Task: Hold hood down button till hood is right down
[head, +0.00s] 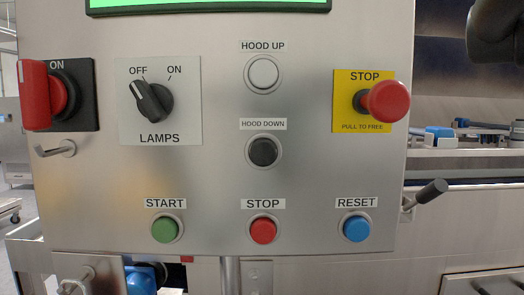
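The HOOD DOWN button (262,151) is black and round in a metal ring, at the middle of the steel control panel (215,200) in the head view. Its label (263,124) sits just above it. Nothing touches or covers the button. The white HOOD UP button (263,73) is straight above. My gripper is not in view. The hood cannot be clearly made out; part of the machine (440,65) shows behind the panel at the right.
A red STOP mushroom button (389,101) juts out at the right. START (165,228), red STOP (263,230) and RESET (357,228) line the bottom. The LAMPS knob (151,102) points to OFF. A red ON switch (35,95) is at left. A black-ended lever (430,193) sticks out right.

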